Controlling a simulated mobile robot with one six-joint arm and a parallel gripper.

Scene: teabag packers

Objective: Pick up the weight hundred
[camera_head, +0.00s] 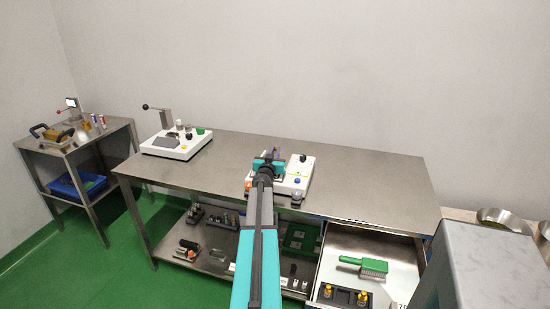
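Two small brass pieces that look like weights stand in a black holder (343,297) in the open drawer at the lower right: one left (327,290) and one right (362,297). I cannot read a marking on either, so I cannot tell which is the weight hundred. My gripper (268,160) is at the far end of my teal and grey arm, over the white device (299,173) in the middle of the steel table. It is far from the brass pieces. Its fingers are too small and covered to tell whether they are open or hold anything.
A green brush (362,264) lies in the drawer (402,262). The steel table (375,190) is clear on its right. Another white device (177,146) stands at its left. The lower shelf (165,244) holds several small parts. A side cart (110,131) stands left; a grey box (490,265) is near right.

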